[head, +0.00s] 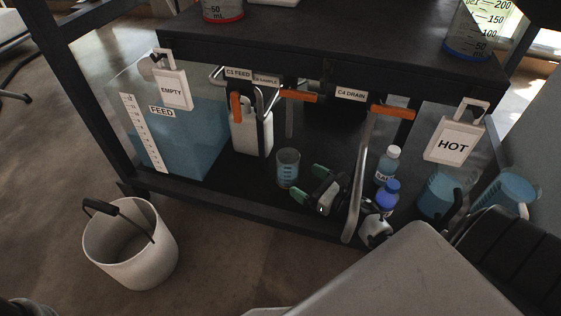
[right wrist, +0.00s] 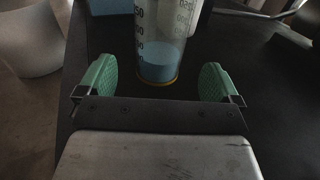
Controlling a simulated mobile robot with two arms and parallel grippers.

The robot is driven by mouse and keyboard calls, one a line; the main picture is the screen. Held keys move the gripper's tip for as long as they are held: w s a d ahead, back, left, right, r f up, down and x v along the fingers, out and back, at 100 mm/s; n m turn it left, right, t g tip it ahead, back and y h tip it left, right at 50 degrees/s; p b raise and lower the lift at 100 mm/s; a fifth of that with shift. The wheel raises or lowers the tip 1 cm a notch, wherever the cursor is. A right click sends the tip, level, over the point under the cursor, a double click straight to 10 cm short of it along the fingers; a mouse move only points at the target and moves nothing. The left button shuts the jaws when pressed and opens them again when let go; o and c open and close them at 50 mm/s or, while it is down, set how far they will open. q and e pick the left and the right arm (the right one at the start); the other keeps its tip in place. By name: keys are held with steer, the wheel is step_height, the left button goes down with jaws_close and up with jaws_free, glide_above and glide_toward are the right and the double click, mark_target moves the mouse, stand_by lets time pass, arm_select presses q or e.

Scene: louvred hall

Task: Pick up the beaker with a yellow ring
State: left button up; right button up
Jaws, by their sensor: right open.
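The beaker (head: 288,168) stands upright on the dark lower shelf, with blue liquid in it. In the right wrist view the clear, graduated beaker (right wrist: 158,55) shows a yellow ring at its base. My right gripper (head: 318,189) is just to the right of the beaker in the head view, low over the shelf. In the right wrist view its green-padded fingers (right wrist: 157,79) are spread wide and empty, with the beaker between and slightly beyond them. The beaker's top is cut off in that view. My left gripper is not in view.
A blue-filled feed tank (head: 190,135) and a white jug (head: 252,132) stand left of and behind the beaker. Orange-handled pipes (head: 366,165) and small bottles (head: 387,165) are to the right. The upper shelf (head: 330,50) overhangs. A white bucket (head: 130,245) stands on the floor.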

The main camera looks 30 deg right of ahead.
mark_target(296, 175)
steer(key=b+x, duration=0.2)
steer(key=x, duration=0.4)
steer(key=shift+w+f+b, duration=0.1)
steer(key=shift+w+b, duration=0.1)
steer(key=shift+b, duration=0.2)
steer(key=shift+w+a, duration=0.2)
steer(key=shift+w, duration=0.35)
steer(key=shift+c, duration=0.4)
steer(key=c, duration=1)
steer(key=shift+c, duration=0.3)
